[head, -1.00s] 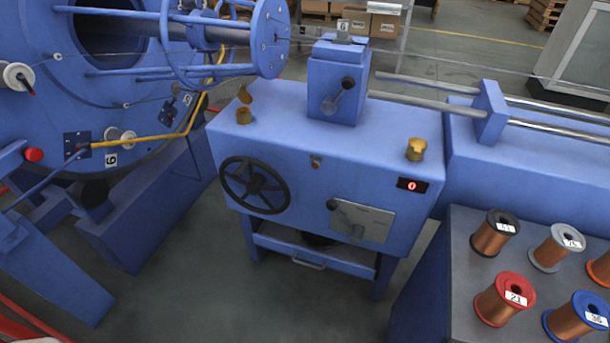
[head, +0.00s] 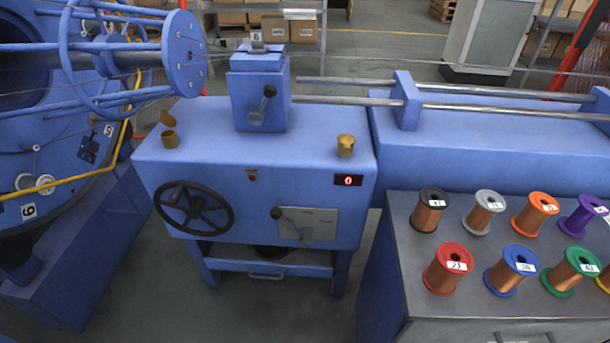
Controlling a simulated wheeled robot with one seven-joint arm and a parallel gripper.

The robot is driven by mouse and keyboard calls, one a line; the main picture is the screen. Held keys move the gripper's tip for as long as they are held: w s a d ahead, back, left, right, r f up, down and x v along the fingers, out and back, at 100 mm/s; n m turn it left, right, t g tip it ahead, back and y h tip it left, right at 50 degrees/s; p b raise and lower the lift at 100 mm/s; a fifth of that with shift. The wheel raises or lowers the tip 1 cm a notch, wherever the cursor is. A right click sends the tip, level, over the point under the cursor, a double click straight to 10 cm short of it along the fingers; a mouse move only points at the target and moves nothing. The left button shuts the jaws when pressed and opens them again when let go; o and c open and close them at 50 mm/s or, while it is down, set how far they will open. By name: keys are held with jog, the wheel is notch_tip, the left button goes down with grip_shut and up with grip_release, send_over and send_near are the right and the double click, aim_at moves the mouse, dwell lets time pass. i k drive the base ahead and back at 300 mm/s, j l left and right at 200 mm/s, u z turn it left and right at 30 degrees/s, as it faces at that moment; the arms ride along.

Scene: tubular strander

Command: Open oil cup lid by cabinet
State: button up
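A brass oil cup (head: 345,146) stands at the right end of the blue machine's top, on the side of the grey spool cabinet. Its lid (head: 346,138) looks shut. A second brass oil cup (head: 169,140) stands at the left end of the same top, and its lid (head: 167,118) is tilted up and open. My gripper is not in view.
The blue machine (head: 220,190) has a black handwheel (head: 194,207), a lever (head: 263,100) and a red display (head: 348,180). The spool cabinet (head: 400,270) carries several copper spools. Steel rods (head: 480,107) run rightward behind it. Floor shows in front of the machine.

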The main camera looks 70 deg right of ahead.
aim_at(347, 140)
jog(key=k+z, duration=0.3)
jog(key=k, duration=0.4)
jog(key=z, duration=1.25)
